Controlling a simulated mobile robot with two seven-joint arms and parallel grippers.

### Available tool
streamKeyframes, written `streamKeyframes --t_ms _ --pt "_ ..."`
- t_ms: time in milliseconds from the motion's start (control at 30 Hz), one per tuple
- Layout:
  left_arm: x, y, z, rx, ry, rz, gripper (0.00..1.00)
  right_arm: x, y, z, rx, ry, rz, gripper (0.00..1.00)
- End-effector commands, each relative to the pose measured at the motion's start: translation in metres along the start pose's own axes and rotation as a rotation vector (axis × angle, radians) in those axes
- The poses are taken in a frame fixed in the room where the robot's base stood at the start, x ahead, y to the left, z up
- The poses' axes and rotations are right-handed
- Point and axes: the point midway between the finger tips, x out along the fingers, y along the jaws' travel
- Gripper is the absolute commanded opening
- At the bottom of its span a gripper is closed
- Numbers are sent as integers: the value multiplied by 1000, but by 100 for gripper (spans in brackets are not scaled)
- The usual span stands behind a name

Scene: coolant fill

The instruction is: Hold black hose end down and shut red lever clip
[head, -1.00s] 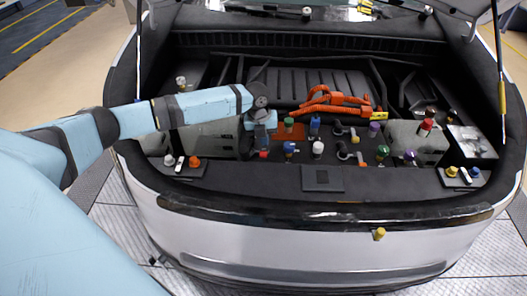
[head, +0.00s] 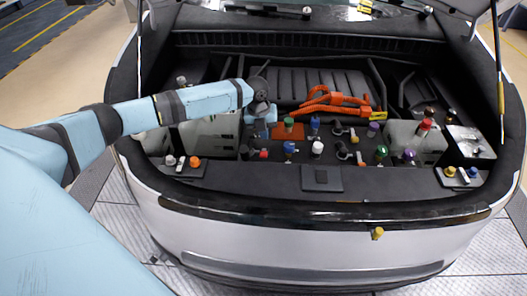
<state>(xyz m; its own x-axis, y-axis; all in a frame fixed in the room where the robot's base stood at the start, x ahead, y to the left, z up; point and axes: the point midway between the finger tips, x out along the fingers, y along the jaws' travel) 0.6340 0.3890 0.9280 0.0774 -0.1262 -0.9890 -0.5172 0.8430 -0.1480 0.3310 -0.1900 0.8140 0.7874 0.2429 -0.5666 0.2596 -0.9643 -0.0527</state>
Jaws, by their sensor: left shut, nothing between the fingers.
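My left gripper (head: 261,135) is shut and empty. It points down into the front bay, left of the middle. Just below its fingertips is a small red part (head: 264,154), which looks like the red lever clip. It is too small to tell whether the lever is up or down. Dark fittings (head: 246,152) sit beside it, and I cannot tell the black hose end apart from them. A short gap seems to separate the fingertips from the red part. My right gripper is not in view.
Several coloured caps, such as a blue one (head: 289,147) and a white one (head: 317,147), stand right of the gripper. An orange cable (head: 335,99) lies behind them. A pale tank (head: 212,137) is on the left. The black front ledge (head: 255,178) is mostly clear.

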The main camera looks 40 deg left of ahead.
Motion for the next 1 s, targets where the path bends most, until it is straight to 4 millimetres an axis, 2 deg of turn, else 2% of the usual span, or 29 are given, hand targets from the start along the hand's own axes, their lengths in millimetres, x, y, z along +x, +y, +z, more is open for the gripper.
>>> streamKeyframes --t_ms 133,567,1000 --pt "-7 -2 5 -1 0 -1 0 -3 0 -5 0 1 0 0" --pt "-8 -2 7 0 0 -1 0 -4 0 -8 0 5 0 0" --pt "-18 -3 17 0 0 0 0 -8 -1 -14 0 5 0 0"
